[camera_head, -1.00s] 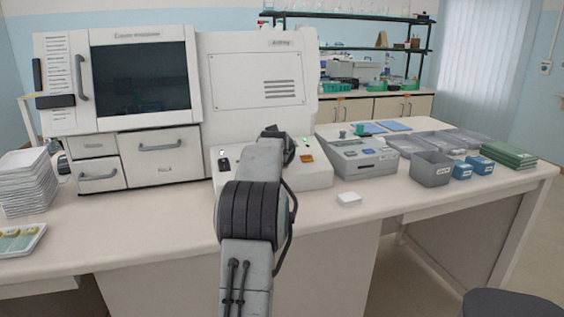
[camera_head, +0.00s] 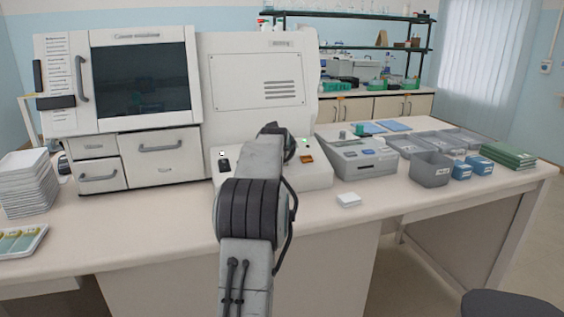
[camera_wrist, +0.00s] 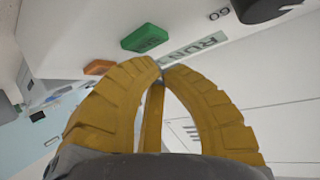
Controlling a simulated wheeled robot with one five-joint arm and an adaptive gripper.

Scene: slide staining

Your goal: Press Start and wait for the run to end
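The white staining machine (camera_head: 230,95) stands on the bench with its dark window shut. Its sloped front panel (camera_head: 318,178) carries an orange button (camera_head: 306,159) and a small green light (camera_head: 306,142). In the wrist view a green button (camera_wrist: 145,38) lies beside a label reading "RUN" (camera_wrist: 198,46), with the orange button (camera_wrist: 99,67) to its left. No button marked Start is readable. My gripper (camera_wrist: 163,67) has its yellow fingertips together, with nothing seen between them. The tips appear close to the label and green button; I cannot tell whether they touch. In the head view my arm hides the gripper.
A grey device (camera_head: 358,158), a small white block (camera_head: 348,200) and grey bins (camera_head: 430,169) stand to the right. A stack of white trays (camera_head: 28,180) is at left.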

